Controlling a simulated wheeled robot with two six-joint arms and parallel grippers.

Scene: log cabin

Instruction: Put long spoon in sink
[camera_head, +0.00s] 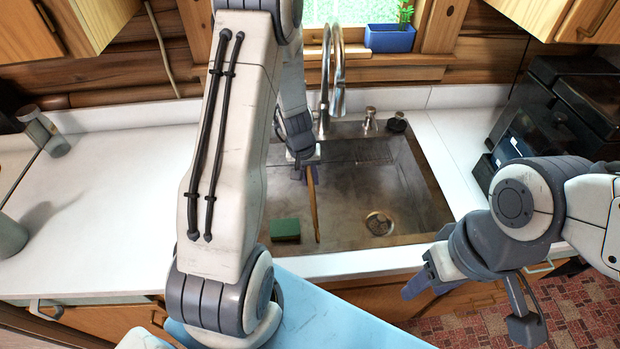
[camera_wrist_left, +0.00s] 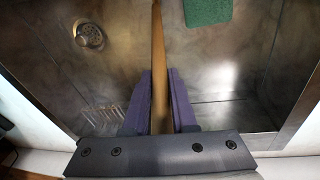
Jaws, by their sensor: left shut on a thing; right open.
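The long spoon (camera_head: 313,205) is a thin wooden stick hanging down over the sink (camera_head: 405,185), a steel basin set in the white counter. My left gripper (camera_head: 306,172) is above the basin, shut on the spoon. In the left wrist view the spoon (camera_wrist_left: 158,60) runs between the purple fingers of my left gripper (camera_wrist_left: 160,105), its far end pointing into the basin (camera_wrist_left: 215,75). I cannot tell whether its lower end touches the sink floor. My right gripper (camera_head: 475,308) is open and empty in front of the counter, at the lower right.
A green sponge (camera_head: 285,230) lies in the sink, left of the drain (camera_head: 379,223). The faucet (camera_head: 333,75) rises behind the basin, close to my left arm. A black appliance (camera_head: 560,115) stands on the right counter. The left counter (camera_head: 120,190) is mostly clear.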

